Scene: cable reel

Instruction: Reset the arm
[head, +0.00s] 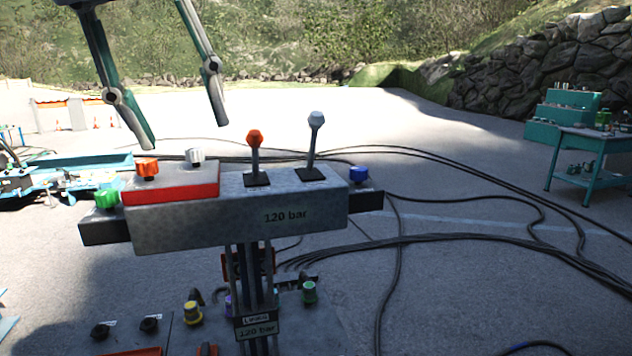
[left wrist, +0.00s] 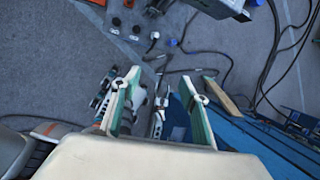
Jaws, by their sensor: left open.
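My left gripper (head: 182,130) hangs down from the top left in the head view, its two long fingers spread wide with nothing between them. It is above and behind the left part of the grey control box (head: 290,222), apart from it. In the left wrist view its fingers (left wrist: 160,92) also stand apart, over the ground and some blurred equipment. My right gripper is in neither view.
The box carries an orange-knobbed lever (head: 255,150), a white-knobbed lever (head: 313,140), and a red panel (head: 172,190) with an orange knob (head: 147,168). Black cables (head: 470,243) cross the ground at right. A teal workbench (head: 585,145) stands far right. Open ground lies behind the box.

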